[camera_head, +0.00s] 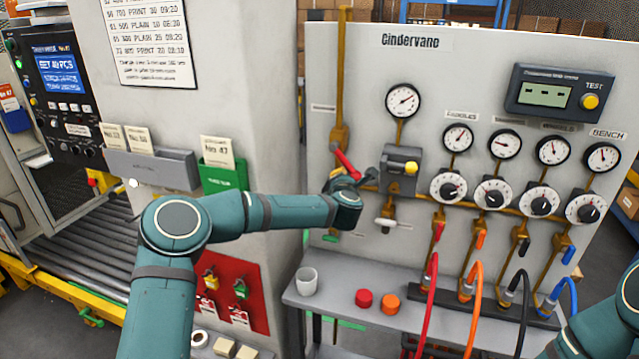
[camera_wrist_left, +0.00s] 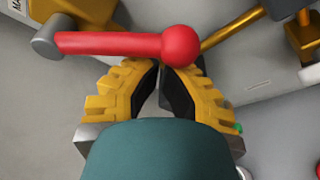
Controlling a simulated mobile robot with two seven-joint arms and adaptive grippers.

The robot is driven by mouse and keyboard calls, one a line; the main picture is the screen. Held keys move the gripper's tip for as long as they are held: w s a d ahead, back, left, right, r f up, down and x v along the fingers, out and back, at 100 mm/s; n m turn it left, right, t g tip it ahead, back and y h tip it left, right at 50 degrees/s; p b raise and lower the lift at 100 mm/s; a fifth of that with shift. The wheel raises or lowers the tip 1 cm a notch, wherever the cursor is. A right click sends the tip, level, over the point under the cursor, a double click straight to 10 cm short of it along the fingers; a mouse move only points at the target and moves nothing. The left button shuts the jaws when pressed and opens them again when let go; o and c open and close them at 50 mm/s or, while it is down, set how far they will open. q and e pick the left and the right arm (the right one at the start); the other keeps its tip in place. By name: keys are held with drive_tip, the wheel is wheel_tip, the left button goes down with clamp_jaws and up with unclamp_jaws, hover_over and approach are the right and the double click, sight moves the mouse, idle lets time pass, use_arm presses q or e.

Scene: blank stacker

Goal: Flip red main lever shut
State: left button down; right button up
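The red main lever (camera_head: 347,163) is on the brass pipe at the left of the grey panel, below a tall vertical pipe. In the left wrist view the lever (camera_wrist_left: 120,43) lies almost level, with its pivot at left and its round red knob at right. My left gripper (camera_head: 356,178) is at the lever. In the left wrist view its yellow and black fingers (camera_wrist_left: 160,72) come together just below the lever, which covers the very tips. Nothing shows held between them. Whether they touch the lever is unclear. My right gripper is out of view; only a right arm link shows.
A grey box with a yellow knob (camera_head: 411,168) is just right of the lever. A white-handled valve (camera_head: 384,223) is below it. Gauges, dials and coloured hoses fill the panel's right. A shelf (camera_head: 335,307) below carries a white cup (camera_head: 307,281) and red and orange caps.

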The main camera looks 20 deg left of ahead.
sight(356, 174)
use_arm(q)
drive_tip(key=d+r+n+b, duration=0.1)
drive_tip(key=n, duration=0.1)
drive_tip(key=d+r+n+h+b, duration=0.1)
drive_tip(key=d, duration=0.1)
drive_tip(key=shift+d+r+n+g, duration=0.1)
drive_tip(key=shift+n+g, duration=0.3)
drive_tip(key=shift+d+r+n+h+b, duration=0.2)
drive_tip(key=shift+d+r+n+h, duration=0.2)
drive_tip(key=shift+r+n, duration=0.25)
drive_tip(key=shift+d+r+n+h+b, duration=0.25)
drive_tip(key=shift+r+n+h, duration=0.15)
drive_tip(key=shift+r+n, duration=0.15)
drive_tip(key=shift+d+r+n+h+b, duration=0.15)
drive_tip(key=shift+d+r+n+h, duration=0.25)
drive_tip(key=shift+r+n, duration=0.25)
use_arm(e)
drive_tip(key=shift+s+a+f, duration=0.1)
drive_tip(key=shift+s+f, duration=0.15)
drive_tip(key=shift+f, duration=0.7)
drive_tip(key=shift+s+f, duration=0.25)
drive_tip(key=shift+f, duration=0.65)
use_arm(q)
drive_tip(key=shift+a+f, duration=0.1)
drive_tip(key=shift+f, duration=0.05)
